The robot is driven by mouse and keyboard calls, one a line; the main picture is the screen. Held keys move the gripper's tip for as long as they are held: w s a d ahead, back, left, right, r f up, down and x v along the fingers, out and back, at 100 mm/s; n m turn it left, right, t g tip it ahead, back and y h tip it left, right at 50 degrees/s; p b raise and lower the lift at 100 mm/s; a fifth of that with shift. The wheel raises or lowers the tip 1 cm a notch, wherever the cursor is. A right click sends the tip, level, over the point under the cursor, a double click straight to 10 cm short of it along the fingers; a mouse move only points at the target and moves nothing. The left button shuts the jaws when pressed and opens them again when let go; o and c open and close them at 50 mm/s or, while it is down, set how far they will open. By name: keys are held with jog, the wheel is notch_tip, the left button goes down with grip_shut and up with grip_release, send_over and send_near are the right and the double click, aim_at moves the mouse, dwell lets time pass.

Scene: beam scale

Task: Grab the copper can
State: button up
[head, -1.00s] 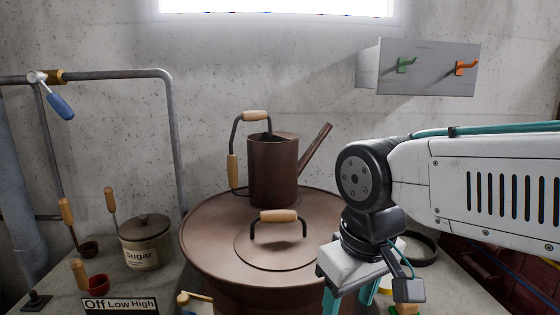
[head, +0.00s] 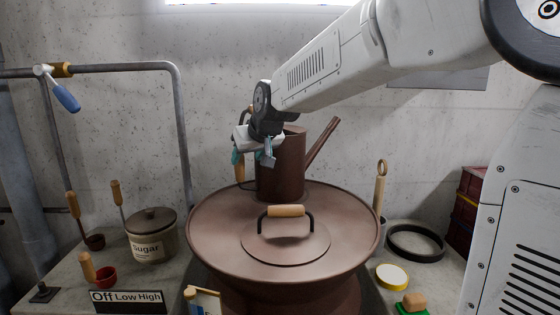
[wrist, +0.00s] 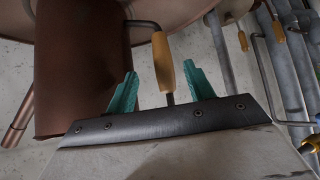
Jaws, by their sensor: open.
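The copper can (head: 283,177) is a brown watering can with a long spout at its right and a wooden-gripped handle at its left. It stands upright at the back of the big round brown lid. My gripper (head: 251,157) is at the can's left side, by its side handle. In the wrist view, my gripper (wrist: 163,88) is open, with the wooden grip of the handle (wrist: 164,62) showing between its two teal fingers. The can's body (wrist: 82,65) fills the left of that view. I cannot tell whether the fingers touch the grip.
The brown lid (head: 215,237) with its wooden knob handle (head: 286,211) lies in front of the can. A sugar pot (head: 152,236) and a red cup (head: 105,276) stand at left. A black ring (head: 416,243) and a yellow-rimmed disc (head: 392,277) lie at right.

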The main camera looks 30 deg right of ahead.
aim_at(241, 163)
jog(key=x, duration=0.8)
jog(key=shift+w+a+r, duration=0.15)
jog(key=shift+a+r, duration=0.05)
grip_shut()
jog(key=shift+r, duration=0.1)
